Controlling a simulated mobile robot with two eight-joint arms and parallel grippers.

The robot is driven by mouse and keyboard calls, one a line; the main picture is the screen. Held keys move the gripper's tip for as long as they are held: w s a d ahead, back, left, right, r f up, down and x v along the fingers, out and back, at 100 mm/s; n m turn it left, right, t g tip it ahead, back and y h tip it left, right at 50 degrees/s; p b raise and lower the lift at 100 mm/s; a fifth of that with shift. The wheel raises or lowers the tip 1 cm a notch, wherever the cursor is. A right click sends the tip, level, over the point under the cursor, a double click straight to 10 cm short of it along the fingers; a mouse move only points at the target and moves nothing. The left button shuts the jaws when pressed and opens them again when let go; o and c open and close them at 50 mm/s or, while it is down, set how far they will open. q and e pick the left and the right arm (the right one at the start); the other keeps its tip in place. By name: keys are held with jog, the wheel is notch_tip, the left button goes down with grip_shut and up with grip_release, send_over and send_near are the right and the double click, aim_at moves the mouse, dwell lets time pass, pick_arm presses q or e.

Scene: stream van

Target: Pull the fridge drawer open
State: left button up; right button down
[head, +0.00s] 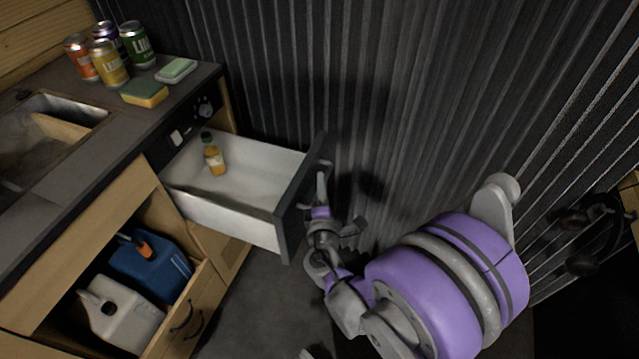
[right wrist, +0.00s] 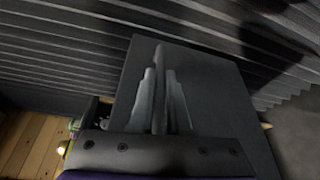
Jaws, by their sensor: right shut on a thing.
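The fridge drawer (head: 237,220) stands well out from the counter, with its white inside open to view. A small orange bottle with a green cap (head: 214,160) stands inside it, towards the back. The drawer's dark front panel (head: 296,200) faces my right arm. My right gripper (head: 321,185) is at the outer face of this panel. In the right wrist view, the two fingers of my right gripper (right wrist: 160,100) are closed on the drawer's bar handle (right wrist: 159,62), one on each side.
A sponge (head: 145,92), a soap dish (head: 176,71) and several cans (head: 110,65) stand on the counter (head: 120,130) beside a sink. Below, an open compartment holds a blue canister (head: 150,268) and a white canister (head: 120,318). A dark ribbed wall (head: 400,90) runs close behind the drawer.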

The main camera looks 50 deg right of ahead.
jog(key=c, duration=0.9)
grip_release()
jog(key=shift+a, duration=0.1)
jog(key=v, duration=1)
jog(key=shift+s+a+p, duration=0.2)
jog(key=shift+p, duration=0.2)
